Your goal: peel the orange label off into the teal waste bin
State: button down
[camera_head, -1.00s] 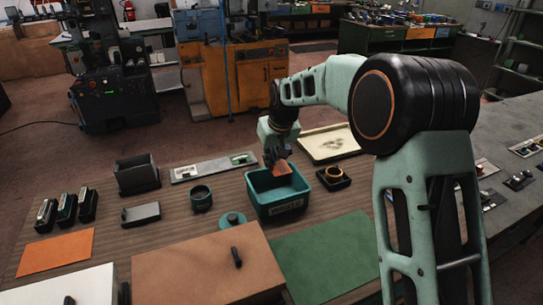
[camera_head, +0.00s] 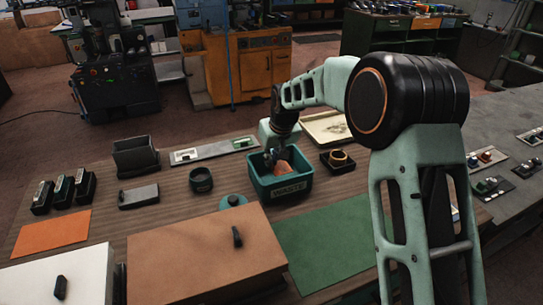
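The teal waste bin (camera_head: 284,190), marked WASTE, stands open on the brown table. My gripper (camera_head: 274,158) points down into the bin's mouth from above, its fingers inside the rim near the left and middle. The orange label (camera_head: 281,168) shows at the fingertips, inside the bin's opening. The fingers are too small and dark to tell whether they still pinch the label or have parted from it. The bin's front wall hides its floor and the label's lower part.
Right of the bin is a black holder with a brass ring (camera_head: 338,161); behind is a cream tray (camera_head: 325,128). Left stand a dark cup (camera_head: 201,180) and a teal lid (camera_head: 232,202). In front lie a brown box (camera_head: 200,250) and a green mat (camera_head: 335,245).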

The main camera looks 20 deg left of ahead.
jog(key=shift+f+b, duration=0.6)
jog(key=shift+f, duration=0.9)
jog(key=c, duration=2.1)
grip_release()
jog(key=o, duration=0.5)
jog(key=shift+r, duration=0.15)
jog(key=shift+r+p, duration=2.05)
jog(key=shift+r, duration=1.4)
